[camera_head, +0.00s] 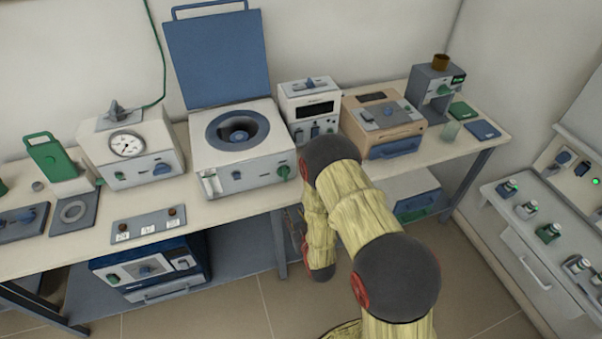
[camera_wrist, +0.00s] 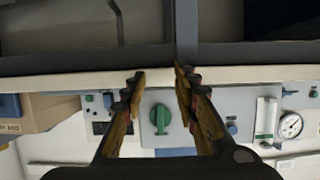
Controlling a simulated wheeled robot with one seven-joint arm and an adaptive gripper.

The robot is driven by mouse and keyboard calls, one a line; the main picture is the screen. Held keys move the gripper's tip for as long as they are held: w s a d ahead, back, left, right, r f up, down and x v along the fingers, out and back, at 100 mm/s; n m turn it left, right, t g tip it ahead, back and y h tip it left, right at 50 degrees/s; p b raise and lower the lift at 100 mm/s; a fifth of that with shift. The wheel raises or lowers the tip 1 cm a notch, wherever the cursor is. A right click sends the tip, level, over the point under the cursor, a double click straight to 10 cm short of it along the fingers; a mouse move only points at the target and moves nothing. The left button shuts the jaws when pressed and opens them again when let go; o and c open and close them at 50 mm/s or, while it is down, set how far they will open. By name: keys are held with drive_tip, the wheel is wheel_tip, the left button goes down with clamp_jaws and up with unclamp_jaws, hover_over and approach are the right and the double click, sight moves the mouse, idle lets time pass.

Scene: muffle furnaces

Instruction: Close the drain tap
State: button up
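A white bath-like unit (camera_head: 252,152) with a raised blue lid stands on the bench. On its front is a green handle (camera_head: 283,172), which looks like the drain tap. In the wrist view the green handle (camera_wrist: 160,118) shows upright on a grey plate, between and beyond my fingers. My gripper (camera_wrist: 159,77) is open and empty, pointing at the unit's front. No contact with the handle shows. The gripper is hidden behind my arm in the head view.
A sight tube (camera_head: 210,183) and a blue knob (camera_head: 237,175) share the unit's front. A white power unit (camera_head: 311,108) and a tan box-like device (camera_head: 383,122) stand to the right, a gauge unit (camera_head: 130,150) to the left. The bench edge (camera_wrist: 60,80) crosses the wrist view.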

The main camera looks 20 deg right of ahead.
sight(286, 176)
wheel_tip(286, 176, up, 9)
drive_tip(key=w+t, duration=0.2)
drive_tip(key=t, duration=0.2)
drive_tip(key=shift+w+d+b, duration=0.15)
drive_tip(key=shift+w+b, duration=0.1)
drive_tip(key=shift+w, duration=1.75)
drive_tip(key=shift+w+d+b, duration=0.1)
drive_tip(key=shift+w+b, duration=0.15)
drive_tip(key=shift+w, duration=1.75)
drive_tip(key=shift+c, duration=1.1)
clamp_jaws()
